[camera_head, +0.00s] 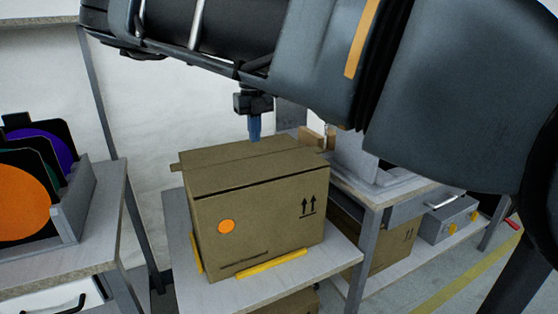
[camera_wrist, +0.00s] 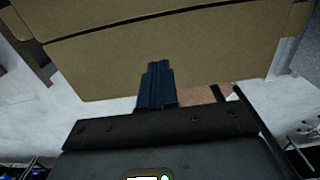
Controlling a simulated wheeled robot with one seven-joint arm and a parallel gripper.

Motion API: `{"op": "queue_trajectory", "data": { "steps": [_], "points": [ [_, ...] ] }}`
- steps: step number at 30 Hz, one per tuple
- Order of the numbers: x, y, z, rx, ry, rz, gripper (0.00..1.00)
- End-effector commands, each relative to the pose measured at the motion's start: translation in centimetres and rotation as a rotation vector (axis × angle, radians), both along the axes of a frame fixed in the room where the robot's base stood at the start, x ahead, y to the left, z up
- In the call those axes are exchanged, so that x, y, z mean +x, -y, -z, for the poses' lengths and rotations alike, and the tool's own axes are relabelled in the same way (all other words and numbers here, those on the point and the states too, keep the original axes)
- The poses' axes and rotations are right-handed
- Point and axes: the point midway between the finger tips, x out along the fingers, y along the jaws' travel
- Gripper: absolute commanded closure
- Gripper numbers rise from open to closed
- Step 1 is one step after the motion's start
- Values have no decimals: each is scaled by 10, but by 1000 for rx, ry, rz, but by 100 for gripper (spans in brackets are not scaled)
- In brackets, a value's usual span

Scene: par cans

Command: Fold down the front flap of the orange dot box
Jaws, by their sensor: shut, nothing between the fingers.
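The orange dot box (camera_head: 268,222) is a brown carton with an orange dot (camera_head: 226,226) on its front face and two printed up arrows. It stands on a grey-white table. Its top looks mostly covered by nearly level cardboard flaps (camera_head: 245,165), with a dark narrow gap along the front top edge. A flap end sticks out at the left. My gripper (camera_head: 254,130) points down at the far edge of the box top, its blue fingers shut and empty. In the wrist view the fingers (camera_wrist: 156,84) overlap creased cardboard (camera_wrist: 200,50); I cannot tell whether they touch it.
Yellow strips (camera_head: 272,263) lie along the box's base on the table (camera_head: 335,277). At left, a bench holds a grey rack (camera_head: 75,205) with coloured discs. At right stand another carton (camera_head: 385,250) and a grey toolbox (camera_head: 447,218). My arm crosses above the box.

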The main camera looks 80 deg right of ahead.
Motion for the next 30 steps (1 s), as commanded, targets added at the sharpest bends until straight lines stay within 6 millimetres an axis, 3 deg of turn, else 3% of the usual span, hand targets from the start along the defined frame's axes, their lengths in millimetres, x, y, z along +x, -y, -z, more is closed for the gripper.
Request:
{"op": "queue_trajectory", "data": {
  "steps": [14,30],
  "points": [
    [0,0,-54,0,0,-1,100],
    [0,0,-55,0,0,0,100]
  ]
}}
